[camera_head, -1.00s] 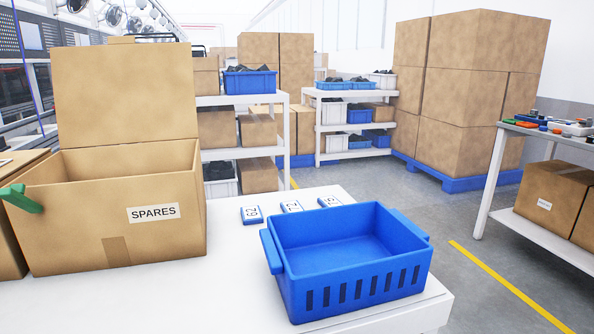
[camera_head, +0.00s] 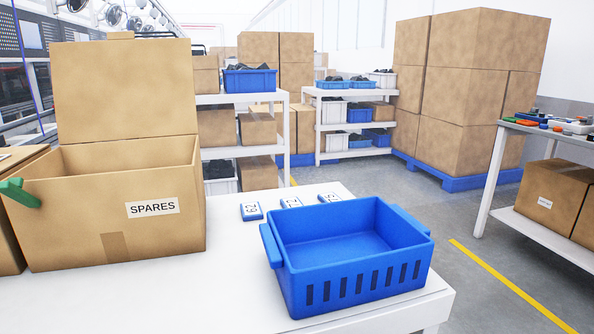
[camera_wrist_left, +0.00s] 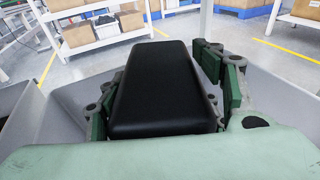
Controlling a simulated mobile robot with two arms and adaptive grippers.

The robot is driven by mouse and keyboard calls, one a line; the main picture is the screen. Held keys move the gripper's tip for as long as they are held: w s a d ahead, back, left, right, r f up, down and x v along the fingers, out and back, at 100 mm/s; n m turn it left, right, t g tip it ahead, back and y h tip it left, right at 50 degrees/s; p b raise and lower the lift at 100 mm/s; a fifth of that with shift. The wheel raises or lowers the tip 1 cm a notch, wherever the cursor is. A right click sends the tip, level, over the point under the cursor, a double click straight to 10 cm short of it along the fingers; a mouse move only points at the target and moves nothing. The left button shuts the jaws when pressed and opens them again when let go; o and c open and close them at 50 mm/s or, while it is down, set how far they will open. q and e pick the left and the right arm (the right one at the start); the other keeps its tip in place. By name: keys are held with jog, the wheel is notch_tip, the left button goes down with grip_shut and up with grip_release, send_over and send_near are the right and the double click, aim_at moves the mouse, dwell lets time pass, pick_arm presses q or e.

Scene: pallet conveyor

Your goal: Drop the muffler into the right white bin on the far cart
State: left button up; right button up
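The muffler (camera_wrist_left: 160,85) is a black, smooth, block-like piece in the left wrist view. It lies between the green-padded fingers of my left gripper (camera_wrist_left: 168,100). The left pads are close against its side. A narrow gap seems to show on the right, so I cannot tell whether the fingers grip it. Pale grey bin walls (camera_wrist_left: 272,100) stand on both sides of the fingers, and the bin's dark inside shows at the left. My palm hides the near end of the muffler. The head view does not show the muffler, and my right gripper is out of view.
In the head view, an open SPARES carton (camera_head: 110,235) and an empty blue crate (camera_head: 345,285) stand on a white table (camera_head: 225,300). White shelf carts (camera_head: 298,110) with bins stand behind. A grey table (camera_head: 555,140) is at right. Open floor lies between.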

pick_arm(q)
jog(key=o, duration=0.5)
jog(key=shift+r, duration=0.1)
jog(key=shift+f, duration=0.25)
jog(key=v, duration=1.2)
jog(key=shift+r, duration=0.1)
jog(key=shift+s, duration=0.1)
